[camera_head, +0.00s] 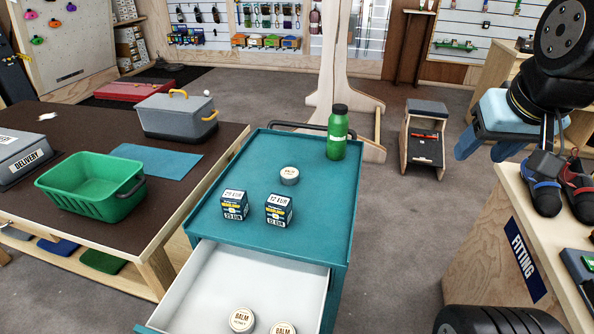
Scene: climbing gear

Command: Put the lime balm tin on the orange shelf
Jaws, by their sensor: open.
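A small round balm tin (289,175) stands on the top of the teal cart (230,235). Two more tins lie in the cart's open white drawer: one labelled balm honey (242,319), and another balm tin (283,329) cut by the bottom edge. The flavour words on the cart-top tin and the right drawer tin are too small or cut off to read, so I cannot tell which is lime. No orange shelf can be made out.
Two small price-marked boxes (234,204) and a green bottle (337,132) stand on the cart top. A dark table at left holds a green basket (92,190) and a grey case (176,116). A fitting bench (520,237) with shoes stands at right. Carpet between is clear.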

